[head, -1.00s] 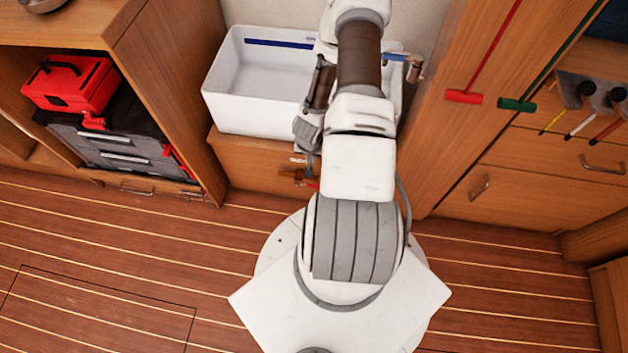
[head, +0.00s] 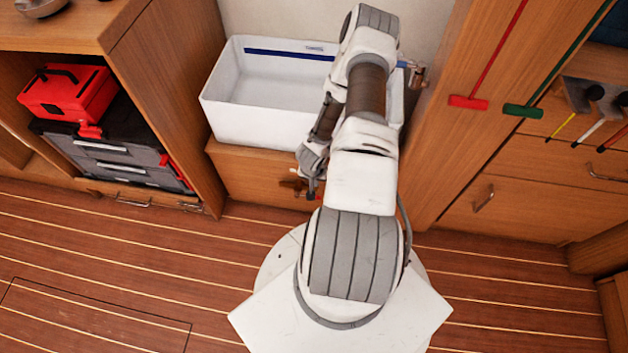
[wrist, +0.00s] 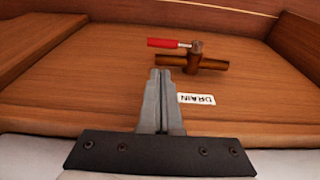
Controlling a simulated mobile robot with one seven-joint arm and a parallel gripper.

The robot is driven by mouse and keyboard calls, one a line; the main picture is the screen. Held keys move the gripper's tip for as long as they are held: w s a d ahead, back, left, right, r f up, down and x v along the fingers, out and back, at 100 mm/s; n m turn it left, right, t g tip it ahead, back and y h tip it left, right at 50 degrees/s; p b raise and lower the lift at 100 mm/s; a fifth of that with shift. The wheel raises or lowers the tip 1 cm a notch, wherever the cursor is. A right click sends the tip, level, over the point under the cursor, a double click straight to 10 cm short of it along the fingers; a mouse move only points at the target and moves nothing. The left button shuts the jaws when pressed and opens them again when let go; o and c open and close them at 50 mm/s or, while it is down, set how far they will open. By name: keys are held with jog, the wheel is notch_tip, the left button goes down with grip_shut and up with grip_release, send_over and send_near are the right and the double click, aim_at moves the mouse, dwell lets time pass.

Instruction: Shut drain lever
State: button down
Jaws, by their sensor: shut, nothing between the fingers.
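The drain valve shows in the wrist view as a brown metal pipe body (wrist: 205,62) on a wooden panel. Its red-handled lever (wrist: 165,43) points left, roughly in line with the pipe. A white DRAIN label (wrist: 196,99), upside down in this view, is beside the valve. My gripper (wrist: 160,73) is shut and empty; its tips appear just short of the lever and left of the pipe's middle. Contact cannot be told. In the head view the valve (head: 289,185) shows small on the cabinet front below the white basin, partly hidden by my arm.
The white basin (head: 225,118) sits above the drain panel. A blue-handled tap (head: 415,73) is on the wall at right. A wooden cabinet side (head: 170,95) stands at left, with a red toolbox (head: 68,93) beyond. Wooden floor (head: 120,270) is clear at left.

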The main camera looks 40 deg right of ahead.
jog(key=x, duration=0.1)
jog(key=b+x, duration=0.1)
jog(key=x, duration=0.3)
jog(key=shift+s+a+f+b, duration=0.15)
jog(key=shift+s+a+b, duration=0.2)
jog(key=shift+b, duration=0.05)
jog(key=shift+s+a+f, duration=0.1)
jog(key=shift+f, duration=0.5)
jog(key=shift+a+f, duration=0.1)
